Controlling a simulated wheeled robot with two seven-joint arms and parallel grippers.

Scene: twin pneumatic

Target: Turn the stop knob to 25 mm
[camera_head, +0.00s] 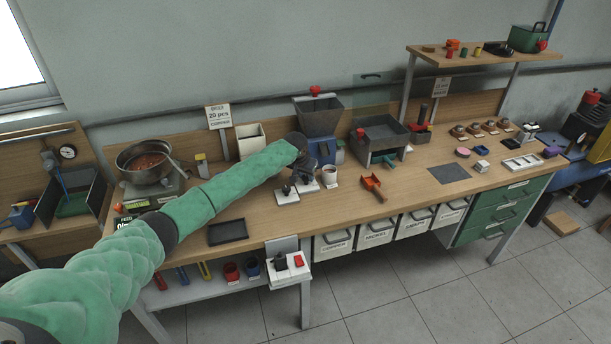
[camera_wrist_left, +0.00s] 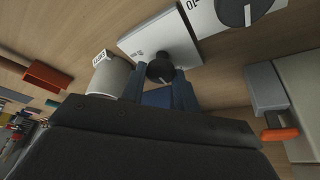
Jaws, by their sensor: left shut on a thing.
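My left gripper (camera_wrist_left: 160,92) is shut on a small black knob (camera_wrist_left: 160,68) with a white pointer line, its blue-grey fingers on either side of it. The knob sits on a white plate (camera_wrist_left: 150,38) whose small print I cannot read. A second, larger black knob (camera_wrist_left: 238,8) with a white pointer is on another white plate beside it, with a "10" printed near. I cannot tell from the print which is the stop knob. In the head view my left wrist hangs over the white plates (camera_head: 287,196) in front of the blue hopper machine (camera_head: 320,150). My right gripper is not in view.
A white cup (camera_head: 329,177) stands close right of the plates, and an orange scoop (camera_head: 373,186) lies further right. A dark tray (camera_head: 228,232) lies near the front edge. A grey hopper (camera_head: 318,112) rises behind. A copper-filled pan (camera_head: 146,163) stands left.

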